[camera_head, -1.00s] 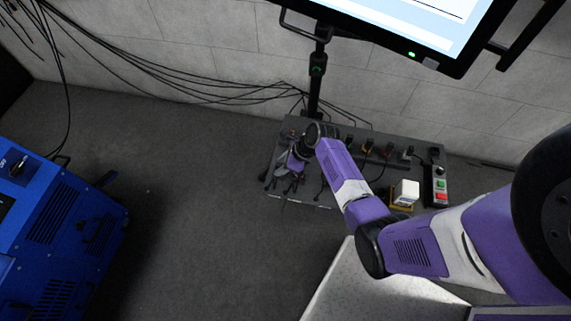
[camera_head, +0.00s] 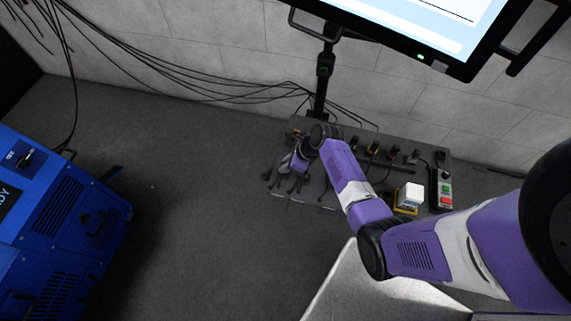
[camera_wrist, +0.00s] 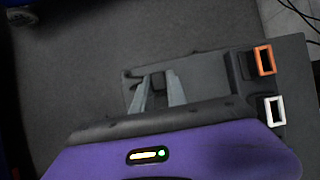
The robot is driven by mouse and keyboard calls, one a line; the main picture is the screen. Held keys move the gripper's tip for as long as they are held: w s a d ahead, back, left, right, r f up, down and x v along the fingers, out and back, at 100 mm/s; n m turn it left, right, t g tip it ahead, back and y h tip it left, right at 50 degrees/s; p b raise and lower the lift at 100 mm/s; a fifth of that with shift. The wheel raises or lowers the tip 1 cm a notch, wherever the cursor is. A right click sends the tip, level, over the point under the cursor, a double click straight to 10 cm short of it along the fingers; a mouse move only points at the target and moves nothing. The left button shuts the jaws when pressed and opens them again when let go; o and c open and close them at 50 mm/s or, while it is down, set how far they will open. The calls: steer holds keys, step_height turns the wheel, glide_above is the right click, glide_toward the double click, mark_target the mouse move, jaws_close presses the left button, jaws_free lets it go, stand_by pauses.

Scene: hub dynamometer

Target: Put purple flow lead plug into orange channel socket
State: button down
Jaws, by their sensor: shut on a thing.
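My gripper (camera_wrist: 157,82) is over the left end of the grey bench (camera_head: 315,204). Its fingers are closed around a small dark piece (camera_wrist: 158,80), which seems to be the plug; no purple shows on it. The orange channel socket (camera_wrist: 265,60), an orange-rimmed rectangular opening, is right of the fingers in the wrist view and apart from them. In the head view my gripper (camera_head: 287,172) shows small and dark among grey parts, and my wrist hides that part of the bench.
A white-rimmed socket (camera_wrist: 274,111) is just below the orange one in the wrist view. In the head view several plugs line the bench's back edge. A white block (camera_head: 411,195) and a button box (camera_head: 445,190) stand right. A monitor (camera_head: 420,25) hangs above; a blue machine (camera_head: 60,220) stands left.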

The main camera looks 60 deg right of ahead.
steer(key=shift+r+p, duration=3.5)
steer(key=shift+p, duration=0.3)
steer(key=w+d+b, duration=0.5)
steer(key=d+b, duration=0.3)
steer(key=d, duration=0.6)
steer(key=shift+w+d, duration=0.15)
steer(key=shift+d, duration=0.15)
stand_by(0.3)
steer(key=shift+f, duration=0.15)
steer(key=shift+f, duration=0.3)
steer(key=shift+f+b, duration=1.25)
steer(key=shift+f, duration=0.2)
